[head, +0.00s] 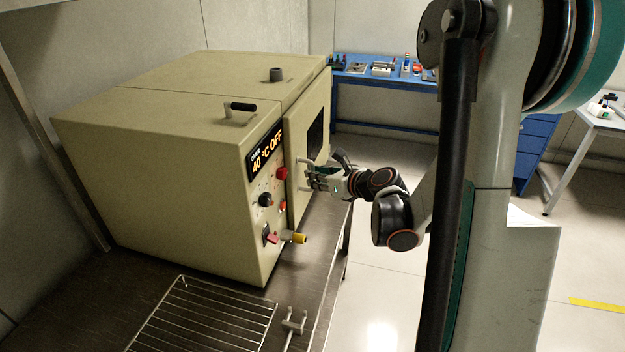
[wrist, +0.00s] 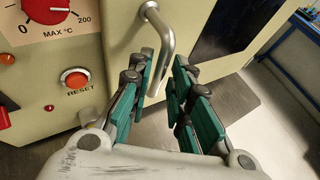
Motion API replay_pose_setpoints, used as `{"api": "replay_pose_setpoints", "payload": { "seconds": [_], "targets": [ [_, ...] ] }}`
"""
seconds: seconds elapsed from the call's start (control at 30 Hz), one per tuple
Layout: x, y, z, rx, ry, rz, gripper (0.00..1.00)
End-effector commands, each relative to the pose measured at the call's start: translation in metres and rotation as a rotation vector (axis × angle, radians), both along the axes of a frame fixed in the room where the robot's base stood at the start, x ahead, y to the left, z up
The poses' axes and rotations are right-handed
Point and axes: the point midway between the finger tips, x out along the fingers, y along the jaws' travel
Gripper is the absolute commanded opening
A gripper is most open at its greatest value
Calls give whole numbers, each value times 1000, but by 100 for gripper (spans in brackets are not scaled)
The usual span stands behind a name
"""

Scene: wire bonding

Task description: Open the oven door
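The beige oven (head: 170,130) stands on a metal bench, its display reading "40 °C OFF". Its door (head: 312,115), with a dark window, is on the right-hand face and appears shut. The metal door handle (wrist: 168,40) is a bent bar projecting from the door; in the head view my gripper partly hides it. My gripper (head: 322,180) is at the handle. In the wrist view its green-padded fingers (wrist: 164,82) are apart, one on each side of the handle bar, with space visible around the bar. I cannot tell whether a pad touches it.
The control panel beside the door has a red reset button (wrist: 77,79) and a dial (wrist: 45,10). A yellow-tipped fitting (head: 299,238) sticks out below. A wire rack (head: 205,315) lies on the bench (head: 70,300).

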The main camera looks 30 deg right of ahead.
Motion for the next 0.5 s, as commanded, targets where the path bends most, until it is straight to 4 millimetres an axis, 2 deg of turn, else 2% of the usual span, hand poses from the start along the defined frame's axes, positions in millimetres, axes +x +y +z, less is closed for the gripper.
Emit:
{"api": "replay_pose_setpoints", "payload": {
  "seconds": [0.2,0.5],
  "targets": [
    [20,4,-9,-1,1,1,19],
    [23,5,-9,0,0,0,19]
  ]
}}
